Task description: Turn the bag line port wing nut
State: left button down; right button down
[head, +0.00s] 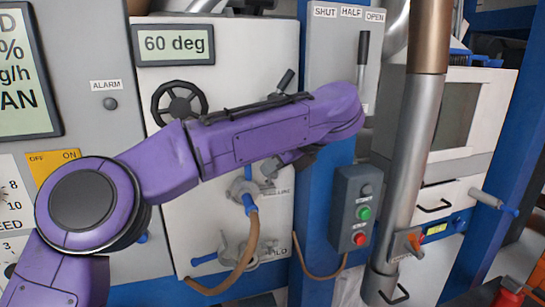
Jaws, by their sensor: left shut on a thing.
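My left arm comes in from the left and crosses the white panel. Its wrist bends back, and my left gripper (273,167) shows just below the forearm, beside the upper hose port (242,187). The jaws are shut on a small part at this port, which looks like the wing nut; the contact is mostly hidden by the arm. The port has a grey fitting, a blue piece and a brown hose (248,240) curving down from it. The label beside it is too small to read surely. My right gripper is not in view.
A lower port (243,252) with grey clamps and a blue handle sits below. A black handwheel (180,102) and a "60 deg" display (174,44) are above left. A button box (356,208), a steel pipe (412,150) and a SHUT/HALF/OPEN lever (363,60) stand to the right.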

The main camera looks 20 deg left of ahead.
pick_arm(q)
jog(key=shift+d+f+n+g+p, duration=0.15)
jog(key=shift+f+n+g+p, duration=0.05)
jog(key=shift+n+g+p, duration=0.35)
jog(key=shift+y, duration=0.3)
jog(key=shift+f+n, duration=0.15)
jog(key=shift+n, duration=0.1)
jog(key=c, duration=1.2)
grip_release()
jog(key=shift+c, duration=0.2)
jog(key=shift+w, duration=0.1)
jog(key=shift+d+r+p, duration=0.15)
jog(key=shift+r+p, duration=0.25)
jog(key=s+d+p, duration=0.4)
jog(key=d, duration=0.8)
